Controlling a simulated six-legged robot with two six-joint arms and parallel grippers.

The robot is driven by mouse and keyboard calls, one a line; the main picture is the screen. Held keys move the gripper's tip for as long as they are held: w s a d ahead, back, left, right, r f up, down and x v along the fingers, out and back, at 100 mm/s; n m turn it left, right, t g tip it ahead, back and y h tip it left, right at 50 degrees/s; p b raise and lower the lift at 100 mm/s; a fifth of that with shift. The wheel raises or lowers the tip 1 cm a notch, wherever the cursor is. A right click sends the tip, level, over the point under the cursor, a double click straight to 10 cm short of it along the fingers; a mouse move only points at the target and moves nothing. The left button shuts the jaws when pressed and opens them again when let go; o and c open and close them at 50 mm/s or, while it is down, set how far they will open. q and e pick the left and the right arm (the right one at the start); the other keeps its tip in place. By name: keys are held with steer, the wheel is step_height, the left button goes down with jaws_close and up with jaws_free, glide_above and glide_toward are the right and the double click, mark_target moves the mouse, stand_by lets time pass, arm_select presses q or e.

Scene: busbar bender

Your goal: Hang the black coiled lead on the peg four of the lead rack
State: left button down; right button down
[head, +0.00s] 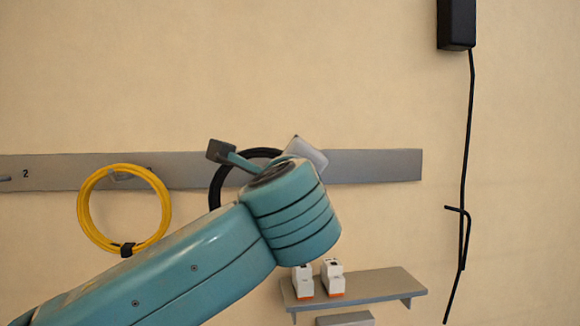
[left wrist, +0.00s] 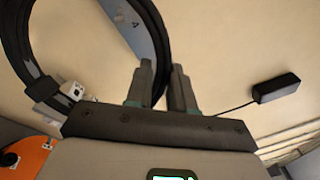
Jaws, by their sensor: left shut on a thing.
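The black coiled lead (head: 217,185) shows in the head view as an arc behind my left wrist, in front of the grey lead rack (head: 380,166). In the left wrist view the coil (left wrist: 14,40) is a large loop with a dark band at its lower left. My left gripper (left wrist: 162,66) is shut on the right side of this loop. Part of the rack (left wrist: 140,32) shows through the loop. In the head view my arm covers the gripper fingers and part of the rack, and I cannot make out peg four. My right gripper is not in view.
A small shelf (head: 385,283) with two white devices (head: 332,277) is below. A black box (head: 456,24) with a dangling cable is at the right.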

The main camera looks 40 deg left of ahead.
arm_select(q)
steer(key=shift+w+a, duration=0.4)
steer(key=shift+a, duration=0.25)
steer(key=shift+w+a+f, duration=0.1)
steer(key=shift+w+a, duration=0.45)
steer(key=shift+a, duration=0.2)
steer(key=w+a+f, duration=0.3)
steer(key=w+a, duration=0.2)
steer(key=a, duration=0.1)
steer(key=shift+w+a, duration=0.2)
steer(key=shift+a, duration=0.05)
stand_by(0.6)
steer(key=c, duration=0.9)
jaws_free()
